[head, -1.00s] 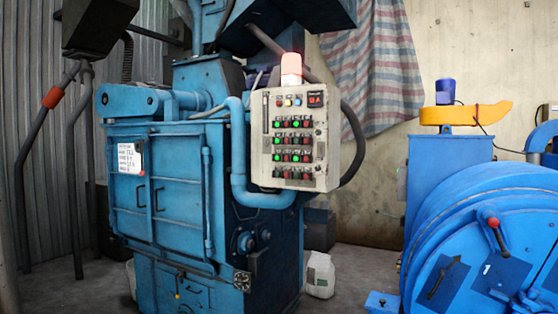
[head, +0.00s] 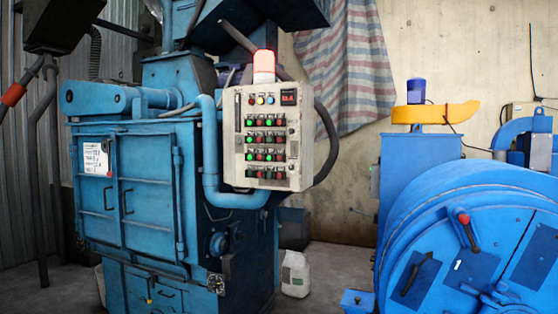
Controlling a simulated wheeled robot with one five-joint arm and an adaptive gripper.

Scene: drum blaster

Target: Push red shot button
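The control panel (head: 240,165), a light grey box, is mounted on the right side of the blue blasting machine (head: 150,195). It carries rows of small red and green buttons (head: 264,157); several green ones are lit. The labels are too small to read, so I cannot tell which is the red shot button. An orange-red beacon lamp (head: 264,67) stands on top of the panel.
A large blue drum machine (head: 440,235) with a red-knobbed lever (head: 463,217) fills the right side. A white container (head: 294,274) stands on the floor between the machines. Grey pipes (head: 38,170) stand at the left. A striped cloth (head: 345,65) hangs on the wall.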

